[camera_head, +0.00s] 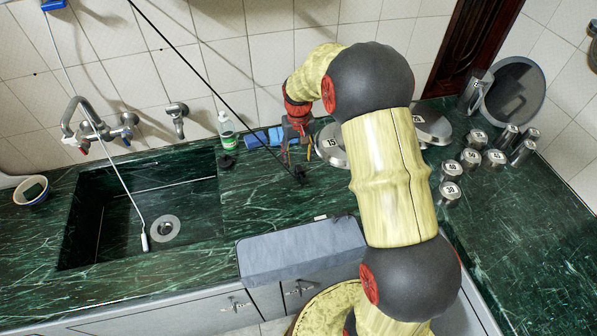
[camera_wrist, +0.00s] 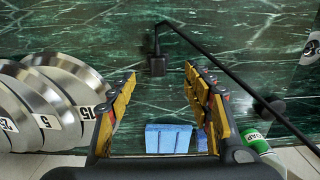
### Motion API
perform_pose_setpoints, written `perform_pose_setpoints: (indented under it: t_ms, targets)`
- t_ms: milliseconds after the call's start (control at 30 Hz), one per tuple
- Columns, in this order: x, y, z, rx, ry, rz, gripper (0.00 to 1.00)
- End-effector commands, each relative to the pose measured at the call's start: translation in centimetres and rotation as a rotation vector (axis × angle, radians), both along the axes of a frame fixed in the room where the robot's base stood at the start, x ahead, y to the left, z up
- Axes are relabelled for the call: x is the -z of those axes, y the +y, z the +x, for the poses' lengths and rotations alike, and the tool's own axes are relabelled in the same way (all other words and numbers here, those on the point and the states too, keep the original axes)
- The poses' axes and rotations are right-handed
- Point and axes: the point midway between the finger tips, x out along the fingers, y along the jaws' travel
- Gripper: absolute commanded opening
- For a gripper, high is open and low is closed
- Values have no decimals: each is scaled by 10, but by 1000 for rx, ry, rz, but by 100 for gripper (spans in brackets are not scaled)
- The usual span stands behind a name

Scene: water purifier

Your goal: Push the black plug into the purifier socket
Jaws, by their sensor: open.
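The black plug (camera_wrist: 157,64) is at the end of a black cable on the dark green counter, and it also shows in the head view (camera_head: 299,174). In the wrist view it appears between and beyond the tips of my gripper (camera_wrist: 159,82). My gripper is open with nothing between its fingers. In the head view my gripper (camera_head: 297,150) is near the back wall, behind the plug, and partly hard to make out. The cable runs from the plug up to the upper left of the head view. I cannot make out the purifier socket in either view.
Blue sponges (camera_head: 263,137) and a soap bottle (camera_head: 227,130) stand by the wall. A small dark object (camera_head: 227,161) lies before the bottle. Numbered metal weights (camera_wrist: 64,97) stand to one side. The sink (camera_head: 140,210) is at left. Counter around the plug is clear.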

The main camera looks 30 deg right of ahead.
Motion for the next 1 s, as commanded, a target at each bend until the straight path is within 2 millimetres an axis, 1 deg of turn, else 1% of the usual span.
perform_pose_setpoints:
  t_ms: [33,133,433,533,667,800,900,1000]
  targets:
    - [8,0,-1,0,3,1,50]
    - [17,0,-1,0,2,0,50]
    - [17,0,0,0,1,0,50]
    - [23,-1,0,0,2,0,50]
    - [39,-2,0,0,3,1,50]
    - [60,-3,0,0,4,1,50]
    - [69,-3,0,0,2,0,50]
    - [69,-3,1,0,1,0,50]
